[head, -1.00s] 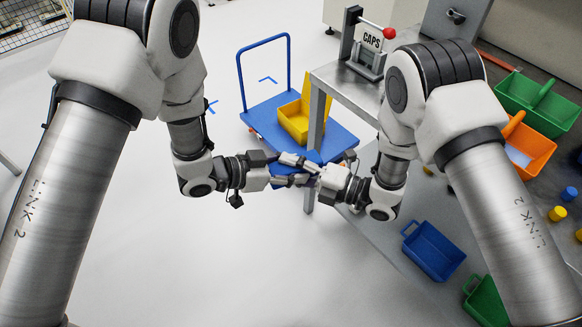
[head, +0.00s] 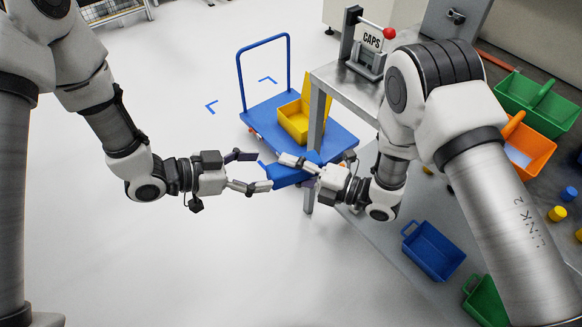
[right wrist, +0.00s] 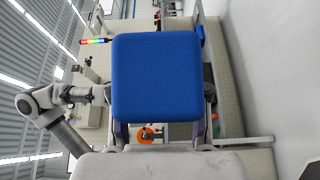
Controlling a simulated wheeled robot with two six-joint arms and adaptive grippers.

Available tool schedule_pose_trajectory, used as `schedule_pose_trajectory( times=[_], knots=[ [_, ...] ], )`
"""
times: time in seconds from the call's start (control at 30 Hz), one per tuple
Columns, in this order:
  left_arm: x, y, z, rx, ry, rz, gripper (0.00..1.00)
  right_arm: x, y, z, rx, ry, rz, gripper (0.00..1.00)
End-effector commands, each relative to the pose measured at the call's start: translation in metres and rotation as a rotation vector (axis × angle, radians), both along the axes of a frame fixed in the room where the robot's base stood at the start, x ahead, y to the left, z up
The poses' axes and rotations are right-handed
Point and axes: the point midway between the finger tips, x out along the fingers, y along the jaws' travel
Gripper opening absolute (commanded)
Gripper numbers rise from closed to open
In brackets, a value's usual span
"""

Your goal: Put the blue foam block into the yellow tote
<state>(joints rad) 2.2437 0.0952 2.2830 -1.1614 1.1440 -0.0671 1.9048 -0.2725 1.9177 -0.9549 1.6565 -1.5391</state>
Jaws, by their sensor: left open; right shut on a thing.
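The blue foam block (head: 288,175) is held in the air near the middle of the head view. My right gripper (head: 302,166) is shut on its right end. In the right wrist view the block (right wrist: 157,77) fills the centre and hides much of what lies behind. My left gripper (head: 262,170) is open and empty, just left of the block, with its fingers apart.
The blue cart (head: 264,115) has an upright handle at its left. A grey table (head: 350,92) with a CAPS stand (head: 370,55) is to its right. A blue bin (head: 433,251), green bin (head: 540,100) and orange bin (head: 527,148) lie at right. The floor at left is clear.

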Motion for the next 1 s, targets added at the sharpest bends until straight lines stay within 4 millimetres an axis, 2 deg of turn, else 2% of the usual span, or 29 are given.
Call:
schedule_pose_trajectory(
  times=[0.1, 0.23, 0.37, 0.47, 0.57, 0.6, 0.67, 0.8, 0.9, 1.0],
  knots=[
    [-0.007, 0.017, 0.008, -0.002, 0.000, 0.005, 0.75, 0.000, 0.000, 0.000, 0.000, 0.000, 0.000, 0.13],
    [-0.012, 0.025, 0.011, -0.001, 0.002, 0.001, 0.75, 0.000, 0.000, 0.000, 0.000, 0.000, 0.000, 0.13],
    [-0.006, 0.036, 0.002, 0.029, 0.054, 0.078, 0.75, 0.000, 0.000, 0.000, 0.000, 0.000, 0.000, 0.13],
    [0.008, 0.058, -0.017, 0.076, 0.165, 0.270, 0.75, 0.000, 0.000, 0.000, 0.000, 0.000, 0.000, 0.13],
    [0.000, 0.089, -0.066, 0.157, 0.367, 0.517, 0.75, 0.000, 0.000, 0.000, 0.000, 0.000, 0.000, 0.13],
    [-0.011, 0.100, -0.088, 0.194, 0.451, 0.603, 0.75, 0.000, 0.000, 0.000, 0.000, 0.000, 0.000, 0.13],
    [-0.031, 0.116, -0.118, 0.250, 0.569, 0.721, 0.75, 0.000, 0.000, 0.000, 0.000, 0.000, 0.000, 0.13],
    [-0.095, 0.145, -0.178, 0.394, 0.809, 0.935, 0.75, 0.000, 0.000, 0.000, 0.000, 0.000, 0.000, 0.13],
    [-0.145, 0.158, -0.209, 0.499, 0.939, 1.028, 0.75, 0.000, 0.000, 0.000, 0.000, 0.000, 0.000, 0.13],
    [-0.186, 0.160, -0.231, 0.579, 1.017, 1.038, 0.75, 0.000, 0.000, 0.000, 0.000, 0.000, 0.000, 0.13]
  ],
)
